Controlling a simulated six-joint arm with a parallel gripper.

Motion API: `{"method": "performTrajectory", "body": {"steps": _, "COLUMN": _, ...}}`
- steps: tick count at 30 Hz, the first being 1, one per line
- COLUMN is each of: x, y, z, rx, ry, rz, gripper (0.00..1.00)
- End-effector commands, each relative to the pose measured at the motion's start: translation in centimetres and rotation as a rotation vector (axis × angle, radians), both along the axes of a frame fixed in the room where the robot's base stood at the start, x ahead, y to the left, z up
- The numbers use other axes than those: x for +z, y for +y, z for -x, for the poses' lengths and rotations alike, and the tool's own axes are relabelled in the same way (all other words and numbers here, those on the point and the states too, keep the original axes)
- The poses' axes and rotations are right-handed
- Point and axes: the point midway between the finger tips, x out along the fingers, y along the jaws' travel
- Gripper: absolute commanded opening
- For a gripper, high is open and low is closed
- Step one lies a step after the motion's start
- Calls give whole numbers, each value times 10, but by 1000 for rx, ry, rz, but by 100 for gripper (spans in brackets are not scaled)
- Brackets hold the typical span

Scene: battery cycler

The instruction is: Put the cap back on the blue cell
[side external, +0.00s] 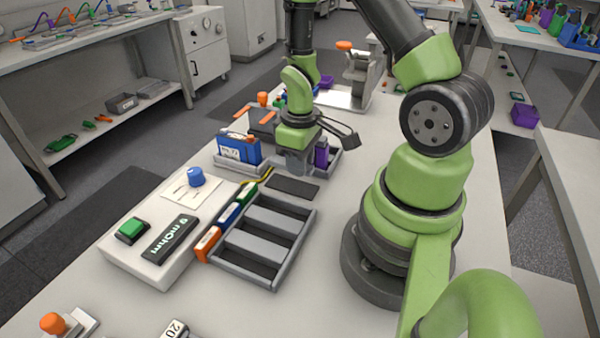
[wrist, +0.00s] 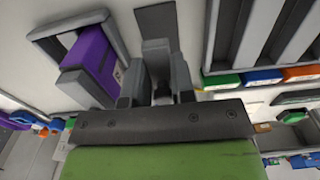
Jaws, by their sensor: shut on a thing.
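The blue cell (side external: 238,150) has a white label and stands in a grey tray (side external: 232,167), left of my gripper in the side view. A round blue cap-like piece (side external: 196,177) sits on a white marked card (side external: 190,192) nearer the camera. My gripper (side external: 298,163) points down near a purple cell (side external: 321,155), apart from the blue cell. In the wrist view my gripper (wrist: 158,85) is shut on a small grey piece (wrist: 156,52), mostly hidden by the fingers. I cannot tell what it is. The purple cell (wrist: 94,58) is beside it.
A dark flat pad (side external: 293,187) lies below my gripper. A grey slotted rack (side external: 265,240) with coloured blocks along its side stands nearer the camera, beside a meter box (side external: 150,245). Orange-topped items (side external: 262,99) stand behind the blue cell.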

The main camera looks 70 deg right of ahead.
Motion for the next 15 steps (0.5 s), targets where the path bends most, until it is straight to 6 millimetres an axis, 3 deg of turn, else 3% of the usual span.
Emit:
{"method": "performTrajectory", "body": {"steps": 6, "x": 35, "y": 0, "z": -1, "rx": 0, "ry": -5, "rz": 2, "gripper": 1}}
{"method": "performTrajectory", "body": {"steps": 11, "x": 49, "y": -1, "z": -3, "rx": 1, "ry": -3, "rz": 1, "gripper": 1}}
{"method": "performTrajectory", "body": {"steps": 15, "x": 57, "y": -5, "z": -20, "rx": 6, "ry": -3, "rz": 2, "gripper": 1}}
